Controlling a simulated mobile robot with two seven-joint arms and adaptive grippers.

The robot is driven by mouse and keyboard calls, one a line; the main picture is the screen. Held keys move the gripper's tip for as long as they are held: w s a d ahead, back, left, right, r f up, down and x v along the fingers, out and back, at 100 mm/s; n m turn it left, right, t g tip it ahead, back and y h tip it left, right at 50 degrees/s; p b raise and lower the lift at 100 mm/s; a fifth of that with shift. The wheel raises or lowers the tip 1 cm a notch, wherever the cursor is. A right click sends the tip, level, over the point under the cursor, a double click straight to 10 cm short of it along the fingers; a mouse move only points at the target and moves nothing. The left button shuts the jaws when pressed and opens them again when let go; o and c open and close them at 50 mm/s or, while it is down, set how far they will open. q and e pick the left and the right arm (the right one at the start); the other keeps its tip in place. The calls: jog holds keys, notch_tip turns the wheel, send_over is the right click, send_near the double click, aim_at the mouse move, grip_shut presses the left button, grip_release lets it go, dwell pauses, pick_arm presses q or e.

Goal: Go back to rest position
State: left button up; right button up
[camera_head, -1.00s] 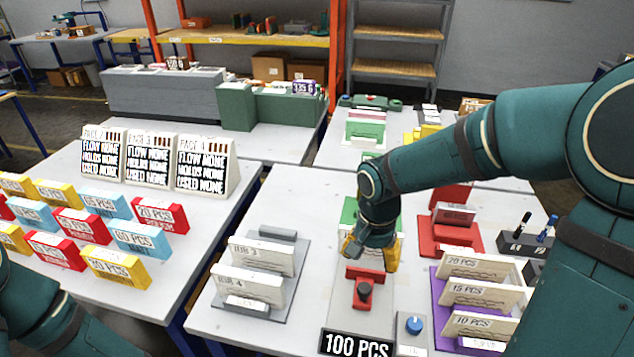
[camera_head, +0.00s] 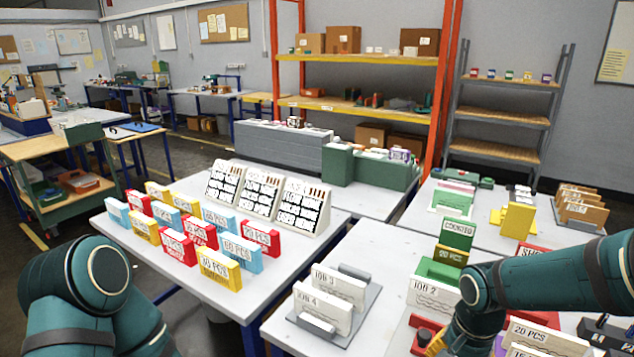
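My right arm comes in from the right edge, and its gripper (camera_head: 438,343) hangs low at the bottom edge. Only a bit of yellow finger shows, so its opening is hidden. A white JOB 2 card (camera_head: 433,296) stands just behind and left of it, in front of a green COUNTED sign (camera_head: 457,238); I cannot tell whether gripper and card touch. A red block with a dark knob (camera_head: 424,335) is beside the gripper. My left arm (camera_head: 95,290) is folded at the lower left; its gripper is out of view.
JOB 3 (camera_head: 338,286) and JOB 4 (camera_head: 318,309) cards stand in a grey holder. Coloured PCS blocks (camera_head: 178,246) and FLOW boards (camera_head: 262,193) fill the left table. White 20 PCS cards (camera_head: 540,337) sit at lower right. A floor gap separates the tables.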

jog(key=s+a+f+n+y, duration=0.1)
jog(key=s+a+f+n, duration=0.1)
jog(key=a+f, duration=0.3)
jog(key=s+a+f+n+t+y, duration=0.1)
jog(key=a+f, duration=0.4)
jog(key=f, duration=0.5)
jog(key=s+a+f+n+y, duration=0.1)
jog(key=s+a+f+n, duration=0.2)
jog(key=a+f, duration=0.2)
notch_tip(320, 180, down, 4)
jog(key=shift+s+r+n+y, duration=0.15)
jog(key=shift+s+n+y, duration=0.15)
jog(key=shift+n, duration=0.1)
